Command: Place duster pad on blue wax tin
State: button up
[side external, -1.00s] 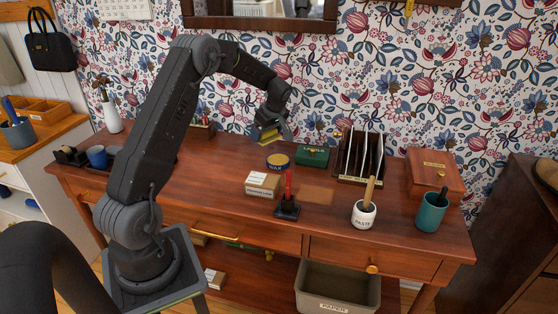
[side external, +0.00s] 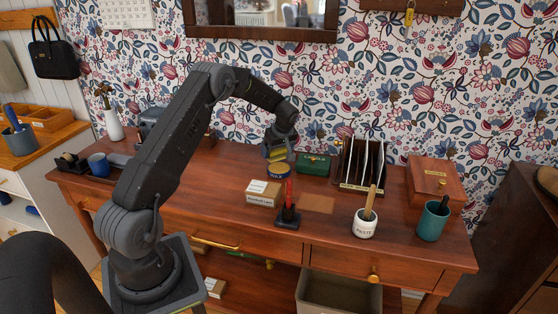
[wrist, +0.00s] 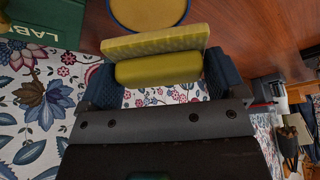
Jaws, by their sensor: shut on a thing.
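The duster pad (side external: 276,153) is a yellow flat pad with a rounded grip. My gripper (side external: 279,144) is shut on it and holds it above the desk. The wrist view shows the pad (wrist: 155,42) and its rounded grip between the two fingers. The blue wax tin (side external: 273,172) stands on the desk just below the pad. It is round, with a tan top and blue rim, and in the wrist view the tin (wrist: 147,14) shows partly, beyond the pad's edge. Whether pad and tin touch, I cannot tell.
A green box (side external: 313,164) and a letter rack (side external: 361,166) stand to the right. A paste jar (side external: 364,226) is nearer the front.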

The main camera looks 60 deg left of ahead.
aim_at(281, 155)
jog(key=shift+w+d+f, duration=0.15)
jog(key=shift+w+f, duration=0.15)
jog(key=shift+f, duration=1.9)
jog(key=shift+f, duration=0.2)
jog(key=o, duration=0.5)
jog(key=shift+o, duration=0.2)
